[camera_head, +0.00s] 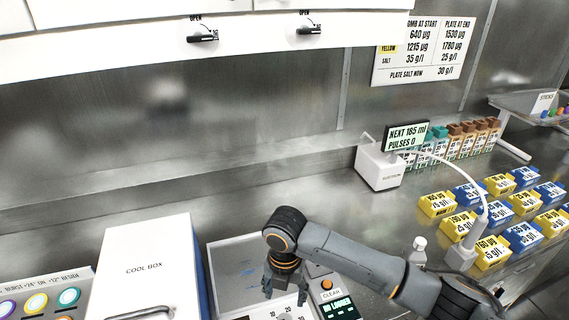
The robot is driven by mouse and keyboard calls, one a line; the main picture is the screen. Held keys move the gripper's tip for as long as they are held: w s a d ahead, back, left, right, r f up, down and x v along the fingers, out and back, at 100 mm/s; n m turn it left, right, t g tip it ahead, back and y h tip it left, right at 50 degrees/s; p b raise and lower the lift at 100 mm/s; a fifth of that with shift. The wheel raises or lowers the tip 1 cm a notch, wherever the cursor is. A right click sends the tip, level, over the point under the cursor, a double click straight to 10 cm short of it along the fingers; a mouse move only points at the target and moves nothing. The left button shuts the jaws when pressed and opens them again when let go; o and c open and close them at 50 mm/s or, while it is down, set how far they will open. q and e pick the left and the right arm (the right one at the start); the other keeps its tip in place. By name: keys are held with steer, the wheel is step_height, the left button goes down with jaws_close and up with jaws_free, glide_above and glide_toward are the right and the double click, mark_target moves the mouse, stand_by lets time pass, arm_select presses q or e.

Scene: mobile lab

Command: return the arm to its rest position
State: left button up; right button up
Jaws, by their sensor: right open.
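My right arm (365,262) comes in from the lower right and bends at a dark joint. My right gripper (284,285) hangs from it, pointing down, open with nothing seen between its fingers. It is in front of a pale panel with a dial and numbers (272,314), left of a small device with an orange button marked CLEAR (327,284). The gap between gripper and panel cannot be judged. My left gripper is not in view.
A white cool box (146,262) stands left of my gripper. A white dispenser (379,167) with a display stands behind the arm. Several yellow and blue labelled blocks (437,205) and a white nozzle stand (460,256) are right.

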steer(key=s+a+f+m+y, duration=0.3)
steer(key=s+m+y, duration=0.2)
steer(key=s+m, duration=0.55)
steer(key=s+d+m+t+h, duration=0.1)
steer(key=s+d+m+h, duration=0.1)
steer(key=s+d+m, duration=0.4)
steer(key=s+d+f+m+t+h, duration=0.1)
steer(key=d+m, duration=0.7)
steer(key=d, duration=0.1)
steer(key=s+d+m+t+h, duration=0.2)
steer(key=s+d+m, duration=0.2)
steer(key=d+m, duration=0.3)
step_height(320, 180, down, 31)
steer(key=s+d+g+b, duration=0.2)
steer(key=b, duration=0.1)
steer(key=s+d+f+g+b, duration=0.1)
steer(key=s+d+f+b, duration=0.1)
steer(key=s+f, duration=1.4)
steer(key=shift+s+d+f+n+b, duration=0.2)
steer(key=shift+f+n+b, duration=0.25)
steer(key=shift+f, duration=0.4)
